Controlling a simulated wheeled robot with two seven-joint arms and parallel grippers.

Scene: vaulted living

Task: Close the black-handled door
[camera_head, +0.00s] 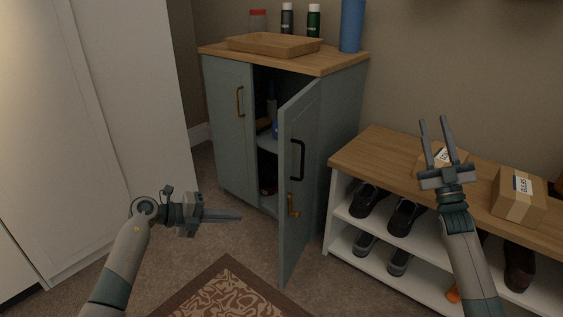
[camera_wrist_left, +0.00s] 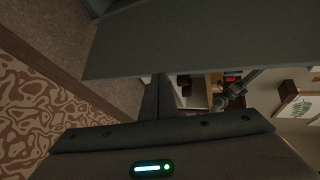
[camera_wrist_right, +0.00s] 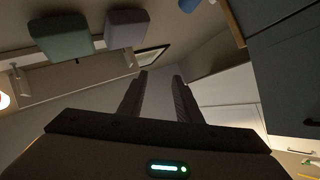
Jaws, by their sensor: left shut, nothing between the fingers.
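The black-handled door (camera_head: 299,199) is the right door of a grey-green cabinet (camera_head: 345,120). It stands partly open, swung out toward me, with the black handle (camera_head: 297,159) on its outer face. The left door (camera_head: 229,128), with a brass-coloured handle, is shut. My left gripper (camera_head: 238,215) is shut and empty, left of the open door's free edge and apart from it in the head view. A broad grey-green panel (camera_wrist_left: 200,40) fills the top of the left wrist view. My right gripper (camera_head: 436,131) is open and empty, raised above the shoe bench at right.
The shoe bench (camera_head: 372,146) with shoes and boxes stands right of the cabinet. A patterned rug (camera_head: 229,290) lies in front. A tray (camera_head: 273,44) and bottles stand on the cabinet top.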

